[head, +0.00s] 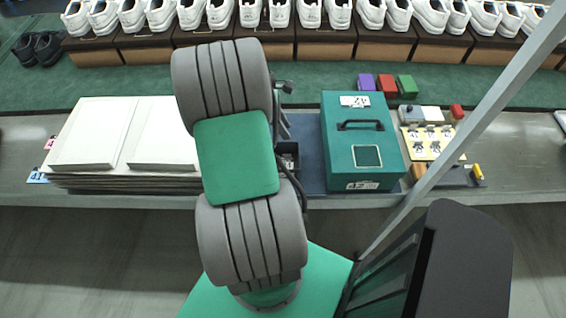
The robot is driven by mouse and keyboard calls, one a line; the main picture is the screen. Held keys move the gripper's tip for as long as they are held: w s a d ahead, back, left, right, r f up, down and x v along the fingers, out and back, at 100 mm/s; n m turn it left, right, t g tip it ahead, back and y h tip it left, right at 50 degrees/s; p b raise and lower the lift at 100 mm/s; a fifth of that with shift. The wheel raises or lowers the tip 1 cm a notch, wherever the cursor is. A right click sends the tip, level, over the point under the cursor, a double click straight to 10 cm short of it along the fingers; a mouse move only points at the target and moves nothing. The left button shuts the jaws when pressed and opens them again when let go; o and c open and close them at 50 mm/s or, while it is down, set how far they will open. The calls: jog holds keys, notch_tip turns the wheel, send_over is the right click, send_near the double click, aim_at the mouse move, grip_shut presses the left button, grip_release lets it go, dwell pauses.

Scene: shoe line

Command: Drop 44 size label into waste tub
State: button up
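Several yellow number cards (421,150) lie in a group on the right of the bench; I cannot read which one is 44. My arm covers the middle of the view, and only dark parts beside it show near the bench. My gripper's fingers are hidden behind the arm, so I cannot tell whether they hold a label. A small dark open container (289,151) shows partly behind the arm, left of the green box; I cannot tell whether it is the waste tub.
A teal box (341,150) with a black handle and white labels stands right of my arm. White lidded boxes (92,134) are stacked at left, beside pink (50,142) and blue (37,177) tags. Colored blocks (387,85) lie behind. White shoes (310,12) line the back rack.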

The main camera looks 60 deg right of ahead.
jog(key=v, duration=0.7)
jog(key=shift+s, duration=0.1)
